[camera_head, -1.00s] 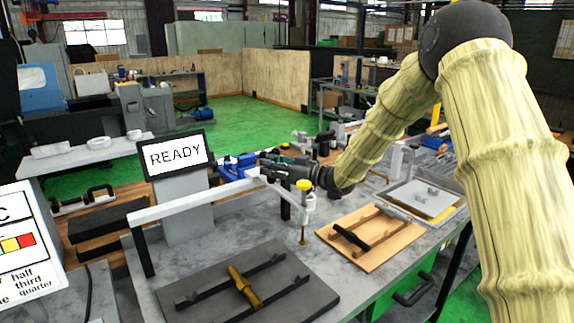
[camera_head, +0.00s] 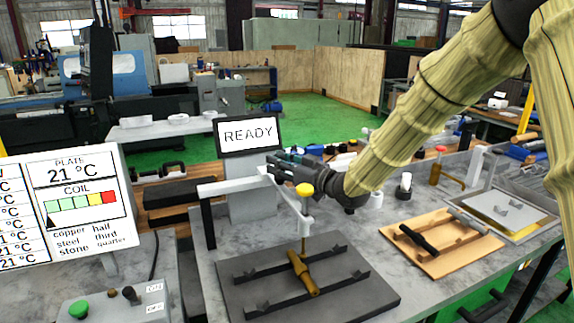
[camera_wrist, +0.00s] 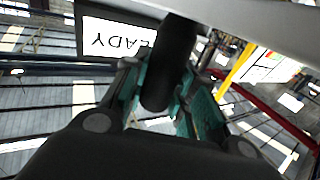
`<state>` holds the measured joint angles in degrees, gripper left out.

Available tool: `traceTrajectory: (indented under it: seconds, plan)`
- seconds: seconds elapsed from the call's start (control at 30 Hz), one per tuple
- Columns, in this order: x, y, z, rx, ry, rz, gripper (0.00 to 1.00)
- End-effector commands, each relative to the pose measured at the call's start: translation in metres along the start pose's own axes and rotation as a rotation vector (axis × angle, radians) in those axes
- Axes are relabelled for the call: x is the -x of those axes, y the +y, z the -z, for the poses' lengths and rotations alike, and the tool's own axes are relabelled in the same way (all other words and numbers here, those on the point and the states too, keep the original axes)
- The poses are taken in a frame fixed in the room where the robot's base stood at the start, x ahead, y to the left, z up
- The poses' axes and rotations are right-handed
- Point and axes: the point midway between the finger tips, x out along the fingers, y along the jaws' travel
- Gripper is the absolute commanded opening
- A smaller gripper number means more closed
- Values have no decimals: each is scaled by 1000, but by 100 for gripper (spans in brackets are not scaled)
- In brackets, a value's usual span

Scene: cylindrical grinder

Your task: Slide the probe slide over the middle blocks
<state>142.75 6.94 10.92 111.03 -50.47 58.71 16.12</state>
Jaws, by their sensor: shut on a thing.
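The probe slide (camera_head: 305,212) is a white carriage with a yellow knob and a thin bronze probe hanging down. It is at the right end of the visible pale rail (camera_head: 232,185). My gripper (camera_head: 274,166) is at the slide's upper left. In the wrist view, its teal fingers (camera_wrist: 160,100) are shut on a dark rounded handle (camera_wrist: 170,62). The probe tip appears over the back of a dark plate (camera_head: 330,303), close to a bronze bar (camera_head: 302,274) lying across dark rails.
A READY screen (camera_head: 248,134) stands behind the rail. A grey tray (camera_head: 508,208) lies right of the tan board. A temperature sign (camera_head: 70,210) and a button box (camera_head: 120,303) are at left. Bottles and tools stand behind my arm.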

Motion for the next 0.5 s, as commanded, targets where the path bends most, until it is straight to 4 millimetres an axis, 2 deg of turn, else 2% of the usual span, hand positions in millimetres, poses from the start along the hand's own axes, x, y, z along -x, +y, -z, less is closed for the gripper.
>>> traceTrajectory:
  seconds: [0.23,0.27,0.3,0.4,0.5]
  plan:
    - [0,0,-1,-1,-2,0,0]
    - [0,0,-1,-1,-2,0,29]
    - [0,0,-1,-1,-2,0,36]
    - [0,0,-1,-1,-1,0,50]
    - [0,0,0,0,-1,0,50]
